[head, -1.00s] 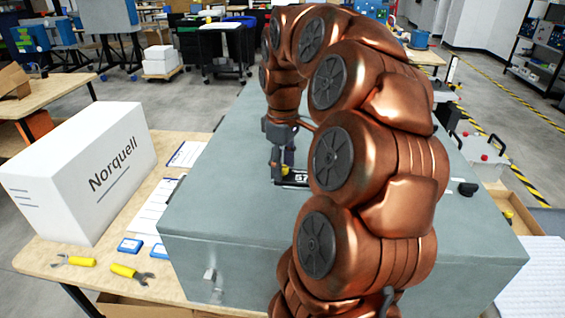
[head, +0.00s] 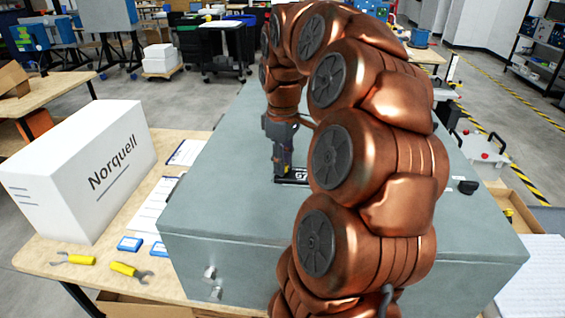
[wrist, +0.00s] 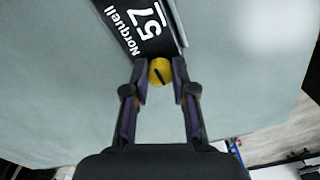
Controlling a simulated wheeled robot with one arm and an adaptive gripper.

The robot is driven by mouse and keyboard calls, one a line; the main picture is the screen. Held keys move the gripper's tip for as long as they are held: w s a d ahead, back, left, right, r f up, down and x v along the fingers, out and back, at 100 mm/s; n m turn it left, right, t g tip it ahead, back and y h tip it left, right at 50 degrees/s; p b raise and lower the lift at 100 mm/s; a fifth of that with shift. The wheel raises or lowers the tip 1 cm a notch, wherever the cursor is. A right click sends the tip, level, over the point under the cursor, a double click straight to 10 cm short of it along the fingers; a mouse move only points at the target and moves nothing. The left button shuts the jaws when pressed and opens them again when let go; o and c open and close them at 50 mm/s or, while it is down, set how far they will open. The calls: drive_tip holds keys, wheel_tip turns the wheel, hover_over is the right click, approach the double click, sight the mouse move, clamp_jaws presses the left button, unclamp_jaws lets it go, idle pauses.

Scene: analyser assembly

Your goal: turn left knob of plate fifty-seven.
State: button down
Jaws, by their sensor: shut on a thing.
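The black plate fifty-seven (wrist: 140,28), with white "57" and "Norquell" lettering, lies on the grey cabinet top in the wrist view. In the head view the plate (head: 291,181) is partly hidden by my gripper and arm. A round yellow knob (wrist: 160,71) with a dark line across it sits at the plate's edge. My gripper (wrist: 160,74) is shut on this knob, with one finger on each side. In the head view my gripper (head: 281,172) points down at the left end of the plate, and the knob is mostly hidden there.
The grey cabinet (head: 225,205) has a black knob (head: 468,187) near its right edge. A white Norquell box (head: 80,170), yellow-handled tools (head: 130,271) and papers (head: 187,153) lie on the wooden table to the left. My arm hides much of the cabinet top.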

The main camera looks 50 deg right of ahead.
drive_tip(key=shift+f+m+b, duration=0.2)
drive_tip(key=shift+m+b, duration=0.3)
drive_tip(key=shift+b, duration=0.65)
drive_tip(key=shift+r+m, duration=0.2)
drive_tip(key=shift+m, duration=0.1)
drive_tip(key=c, duration=0.9)
unclamp_jaws()
drive_tip(key=shift+r, duration=0.2)
drive_tip(key=shift+r, duration=3.55)
